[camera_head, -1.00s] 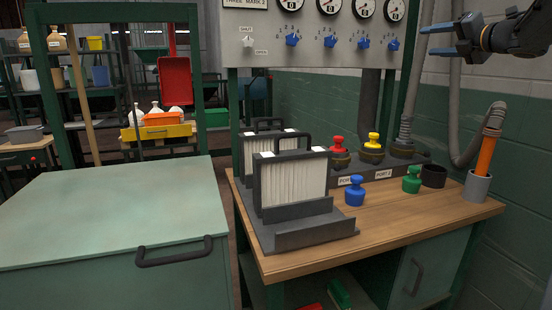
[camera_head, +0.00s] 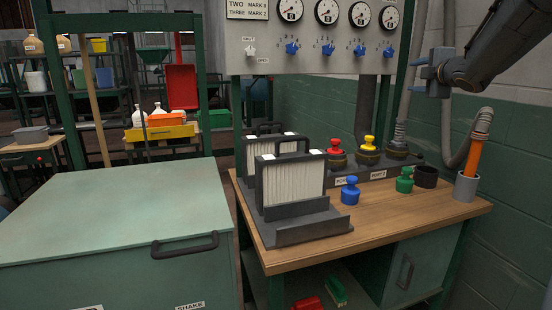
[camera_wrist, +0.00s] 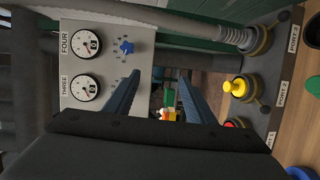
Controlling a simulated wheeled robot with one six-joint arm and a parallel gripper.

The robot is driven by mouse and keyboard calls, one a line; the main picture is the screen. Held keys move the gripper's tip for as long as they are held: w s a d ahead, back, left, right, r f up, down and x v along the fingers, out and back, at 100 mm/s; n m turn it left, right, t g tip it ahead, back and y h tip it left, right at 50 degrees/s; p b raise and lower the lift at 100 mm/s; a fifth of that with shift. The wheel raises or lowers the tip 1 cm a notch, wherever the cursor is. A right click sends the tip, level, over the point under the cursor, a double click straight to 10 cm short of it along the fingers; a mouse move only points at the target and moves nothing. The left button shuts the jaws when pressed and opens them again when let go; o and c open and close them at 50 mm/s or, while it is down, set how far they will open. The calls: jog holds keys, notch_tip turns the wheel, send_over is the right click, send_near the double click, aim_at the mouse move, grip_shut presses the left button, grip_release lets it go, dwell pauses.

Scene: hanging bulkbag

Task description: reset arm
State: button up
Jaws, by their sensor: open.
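My gripper (camera_head: 432,74) is at the upper right in the head view, in front of the grey wall and right of the gauge panel (camera_head: 400,62). It is above the wooden bench and touches nothing there. In the wrist view my gripper (camera_wrist: 155,90) shows two blue fingers spread apart with nothing between them. The panel with its dials and a blue knob (camera_wrist: 127,47) lies beyond the left finger. A yellow plug (camera_wrist: 238,88) sits on a port beyond the right finger.
The wooden bench (camera_head: 400,222) holds two filters (camera_head: 290,182), blue (camera_head: 350,190) and green (camera_head: 404,180) plugs, a black cup (camera_head: 426,176) and a grey holder (camera_head: 466,187) with an orange tube. A hose (camera_head: 460,155) hangs near my arm. A green chest (camera_head: 110,215) stands left.

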jog(key=s+a+f+m+g+h+p, duration=0.15)
jog(key=s+a+f+m+g, duration=0.4)
jog(key=s+f, duration=0.55)
jog(key=s+a+f+m+g+h+p, duration=0.15)
jog(key=s+a+f+m+g, duration=0.25)
jog(key=s+a+f+m, duration=0.65)
jog(key=s+a+f+g+y+p, duration=0.1)
jog(key=s+f, duration=0.3)
jog(key=s, duration=0.4)
jog(key=s+a+f+m+g+y+p, duration=0.1)
jog(key=s+a+f+g, duration=0.3)
jog(key=s, duration=0.5)
jog(key=s+a+f+m+g+y+p, duration=0.1)
jog(key=s+a+f+g, duration=0.1)
jog(key=s, duration=0.7)
notch_tip(320, 180, down, 2)
jog(key=shift+a+f, duration=0.15)
jog(key=shift+a, duration=0.3)
